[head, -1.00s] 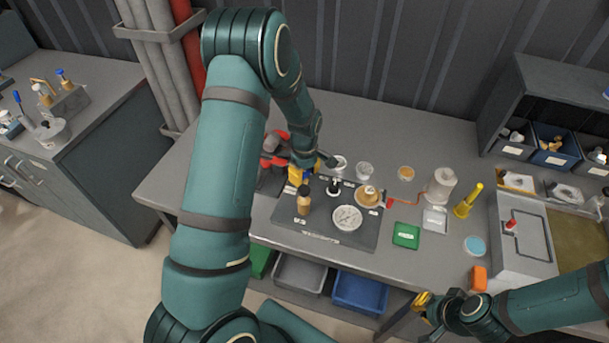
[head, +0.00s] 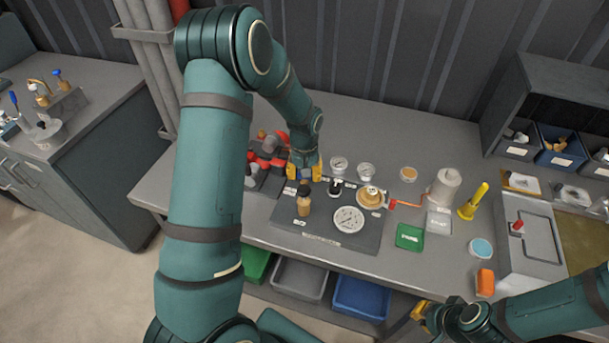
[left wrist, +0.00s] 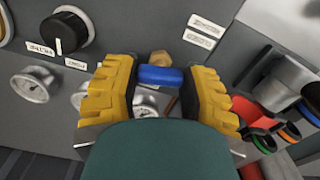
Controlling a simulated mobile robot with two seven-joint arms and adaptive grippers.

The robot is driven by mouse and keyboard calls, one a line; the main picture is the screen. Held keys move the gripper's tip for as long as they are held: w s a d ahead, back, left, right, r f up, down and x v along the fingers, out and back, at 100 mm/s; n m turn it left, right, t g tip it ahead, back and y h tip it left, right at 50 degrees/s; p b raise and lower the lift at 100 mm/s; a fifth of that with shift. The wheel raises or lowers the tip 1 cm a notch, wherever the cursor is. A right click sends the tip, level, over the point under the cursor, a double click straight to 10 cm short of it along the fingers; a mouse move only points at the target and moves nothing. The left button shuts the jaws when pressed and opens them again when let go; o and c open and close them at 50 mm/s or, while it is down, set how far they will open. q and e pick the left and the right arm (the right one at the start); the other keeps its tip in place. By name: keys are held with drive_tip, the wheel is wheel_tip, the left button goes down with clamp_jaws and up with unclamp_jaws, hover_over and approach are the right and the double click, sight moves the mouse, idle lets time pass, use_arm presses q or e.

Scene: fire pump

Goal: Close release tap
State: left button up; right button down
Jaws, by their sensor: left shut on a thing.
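The blue tap handle (left wrist: 160,77) sits in front of a brass fitting (left wrist: 158,59) on the grey pump panel (head: 345,240). My left gripper (head: 304,172) is at the back left of the panel. In the left wrist view its yellow fingers (left wrist: 160,90) stand on both sides of the blue handle and are shut on it. The handle lies crosswise between them. In the head view the fingers hide the handle. My right gripper (head: 419,314) is at the bottom right, apart from the panel, and its jaws do not show clearly.
A black knob (left wrist: 64,33) and a gauge (left wrist: 33,83) are close to the left gripper.

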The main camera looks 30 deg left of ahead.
use_arm(q)
drive_tip(key=shift+m, duration=1.1)
drive_tip(key=o, duration=1.2)
wheel_tip(320, 180, up, 12)
drive_tip(key=shift+s+f, duration=0.1)
